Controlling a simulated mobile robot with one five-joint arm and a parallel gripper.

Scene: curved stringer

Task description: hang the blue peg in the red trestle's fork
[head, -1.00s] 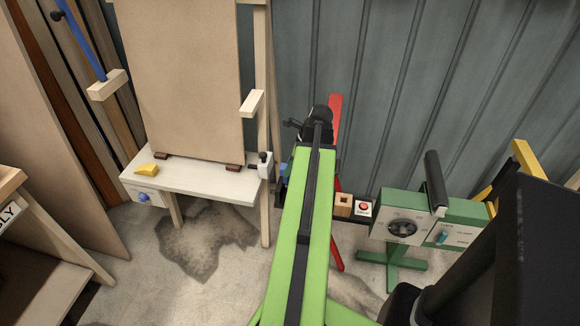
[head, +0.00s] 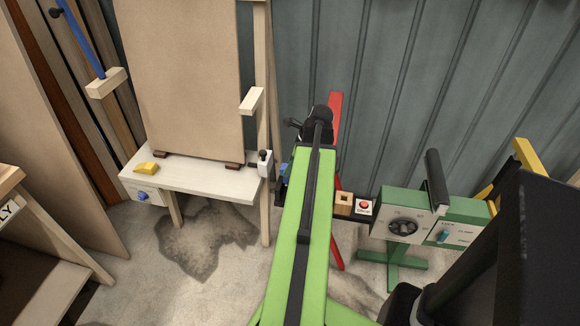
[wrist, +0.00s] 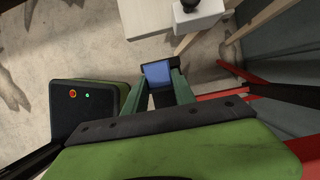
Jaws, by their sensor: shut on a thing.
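In the wrist view my gripper (wrist: 160,76) is shut on a blue piece (wrist: 158,74), which looks like the blue peg; a dark part shows at its far end. In the head view my green arm hides most of the gripper, and only a small bit of blue (head: 284,169) shows at the arm's left side. The red trestle (head: 335,118) stands behind my arm against the wall, its fork hidden there. In the wrist view its red bars (wrist: 272,93) lie to the right of the held piece, apart from it.
Right of my arm are a wooden block (head: 343,203), a red button box (head: 364,206) and a green machine (head: 405,210). Bare floor shows at lower left.

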